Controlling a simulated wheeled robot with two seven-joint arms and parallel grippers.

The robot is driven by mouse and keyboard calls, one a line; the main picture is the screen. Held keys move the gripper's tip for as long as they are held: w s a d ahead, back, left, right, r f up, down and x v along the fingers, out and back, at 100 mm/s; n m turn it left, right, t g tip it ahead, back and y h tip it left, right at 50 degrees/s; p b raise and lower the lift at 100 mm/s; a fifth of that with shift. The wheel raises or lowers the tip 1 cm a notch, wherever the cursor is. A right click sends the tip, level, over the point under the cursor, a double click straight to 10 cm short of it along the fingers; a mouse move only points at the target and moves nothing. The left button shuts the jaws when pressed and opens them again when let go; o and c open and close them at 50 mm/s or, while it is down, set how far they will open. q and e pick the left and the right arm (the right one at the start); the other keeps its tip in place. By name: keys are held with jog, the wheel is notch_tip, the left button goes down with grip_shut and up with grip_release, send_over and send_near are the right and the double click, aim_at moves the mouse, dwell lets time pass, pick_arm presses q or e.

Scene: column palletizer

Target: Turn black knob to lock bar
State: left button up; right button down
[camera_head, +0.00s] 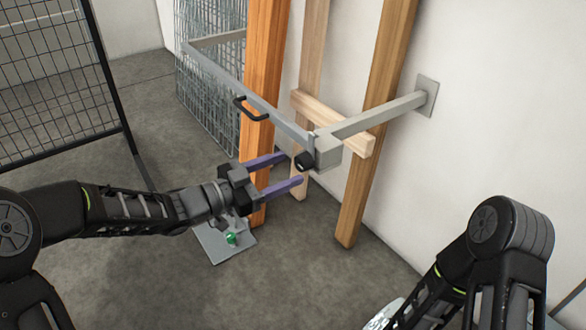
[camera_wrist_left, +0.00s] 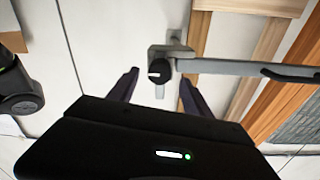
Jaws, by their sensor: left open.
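The black knob (camera_head: 304,160) sits on the end block of the grey bar, at the corner where the bar meets the wall bracket. The grey bar (camera_head: 236,88) runs from that corner to the back left and carries a black handle (camera_head: 250,109). My left gripper (camera_head: 292,169) is open and empty, its purple fingers pointing toward the knob, one above and one below it. In the left wrist view the knob (camera_wrist_left: 159,71) with a white mark shows beyond and between the two fingertips (camera_wrist_left: 160,82), apart from them. My right arm is at the lower right; its gripper is out of sight.
Orange (camera_head: 265,80) and wooden posts (camera_head: 375,120) stand behind the bar, with a short wooden crosspiece (camera_head: 334,122). The bracket (camera_head: 380,112) fixes to the white wall. A mesh fence (camera_head: 55,80) is at left. A floor plate (camera_head: 225,242) holds a green item. Floor in front is clear.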

aim_at(307, 153)
pick_arm(q)
jog(key=shift+x, duration=1.45)
jog(key=shift+c, duration=0.6)
grip_shut()
